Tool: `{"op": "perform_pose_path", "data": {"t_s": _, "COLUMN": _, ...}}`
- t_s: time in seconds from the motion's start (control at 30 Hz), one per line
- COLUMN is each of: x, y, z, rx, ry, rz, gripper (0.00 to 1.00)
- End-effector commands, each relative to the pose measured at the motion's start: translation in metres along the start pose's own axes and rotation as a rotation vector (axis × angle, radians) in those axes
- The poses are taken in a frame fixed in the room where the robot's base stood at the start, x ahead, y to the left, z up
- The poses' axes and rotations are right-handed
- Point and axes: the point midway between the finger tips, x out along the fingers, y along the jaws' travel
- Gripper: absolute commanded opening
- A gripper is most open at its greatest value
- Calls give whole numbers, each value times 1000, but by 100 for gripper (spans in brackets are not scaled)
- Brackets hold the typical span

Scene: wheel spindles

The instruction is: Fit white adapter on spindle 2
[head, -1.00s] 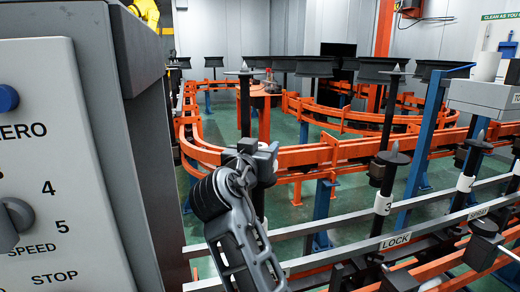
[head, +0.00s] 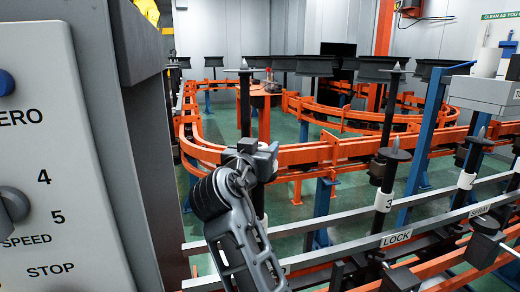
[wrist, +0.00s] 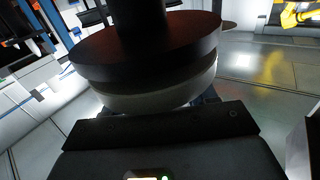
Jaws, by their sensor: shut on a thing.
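In the wrist view, a white disc (wrist: 150,98), which looks like the white adapter, lies against a black disc (wrist: 150,55) with a thick black shaft (wrist: 138,14). My gripper (wrist: 160,112) is shut on the white disc's near edge. In the head view, my gripper (head: 257,160) is at a dark upright spindle (head: 245,108) with a pointed tip. Parts of the shaft show above and below the gripper. No number is readable on it, and the white disc is hidden there. I cannot tell whether the disc is around this spindle.
Spindle 3 (head: 384,202) stands to the right. An orange curved rail (head: 310,153) runs behind. A grey LOCK rail (head: 397,238) crosses the front. A large control panel (head: 40,170) blocks the left side. A white cylinder (head: 486,63) stands on a grey box at right.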

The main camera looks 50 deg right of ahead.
Motion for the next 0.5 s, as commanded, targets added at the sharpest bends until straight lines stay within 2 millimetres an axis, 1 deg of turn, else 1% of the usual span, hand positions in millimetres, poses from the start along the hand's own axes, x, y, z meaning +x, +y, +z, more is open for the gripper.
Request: {"op": "perform_pose_path", "data": {"t_s": 0.5, "x": 0, "y": 0, "z": 7, "rx": 0, "ry": 0, "rz": 0, "gripper": 22}}
